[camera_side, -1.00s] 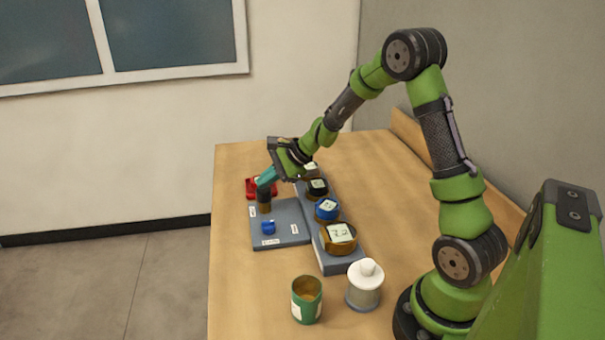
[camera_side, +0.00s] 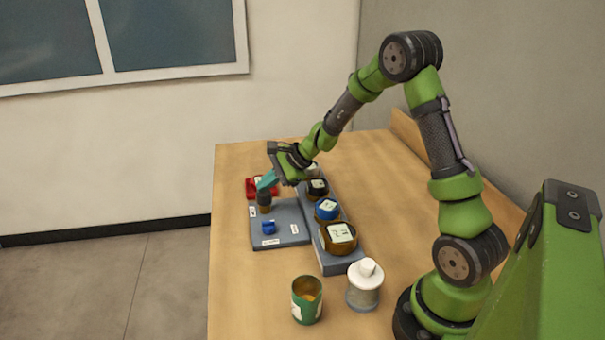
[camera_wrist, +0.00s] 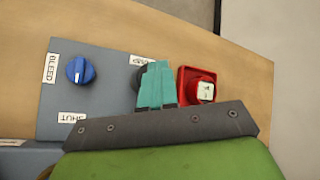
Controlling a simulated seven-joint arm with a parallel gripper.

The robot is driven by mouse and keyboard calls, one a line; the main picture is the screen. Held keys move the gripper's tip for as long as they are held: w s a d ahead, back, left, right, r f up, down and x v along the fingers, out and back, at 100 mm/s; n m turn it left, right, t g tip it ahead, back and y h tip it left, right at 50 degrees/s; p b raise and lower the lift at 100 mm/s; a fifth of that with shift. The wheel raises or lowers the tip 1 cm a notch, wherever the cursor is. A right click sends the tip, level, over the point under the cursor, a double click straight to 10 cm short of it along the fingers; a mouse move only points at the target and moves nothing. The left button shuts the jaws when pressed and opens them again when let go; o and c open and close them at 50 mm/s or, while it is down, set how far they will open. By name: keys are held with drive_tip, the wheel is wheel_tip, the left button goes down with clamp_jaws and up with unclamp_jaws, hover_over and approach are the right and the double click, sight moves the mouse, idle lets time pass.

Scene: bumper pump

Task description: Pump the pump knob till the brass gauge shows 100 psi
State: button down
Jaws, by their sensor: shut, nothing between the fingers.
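The pump knob (camera_side: 264,199) is a dark upright cylinder with a brown lower part, at the far left corner of a grey plate (camera_side: 290,221). My gripper (camera_side: 265,184) has teal fingers, shut and empty, with their tips at the top of the knob, seemingly touching it. In the wrist view the fingers (camera_wrist: 155,72) cover most of the dark knob, beside a partly hidden label. The brass gauge (camera_side: 338,238) is the brown-gold one at the near end of a grey strip. Its white face is tilted up; the reading is too small to tell.
A blue knob (camera_side: 268,227) labelled BLEED and SHUT sits on the plate, also in the wrist view (camera_wrist: 80,69). A blue gauge (camera_side: 327,209) and a dark gauge (camera_side: 317,188) share the strip. A red box (camera_side: 252,190), green can (camera_side: 307,300) and white-topped bottle (camera_side: 364,286) stand nearby.

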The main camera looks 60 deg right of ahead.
sight(267, 193)
drive_tip(key=shift+s+f, duration=0.1)
drive_tip(key=shift+f, duration=0.3)
drive_tip(key=shift+r, duration=1.5)
wheel_tip(267, 193, up, 5)
drive_tip(key=shift+r, duration=0.1)
idle(0.6)
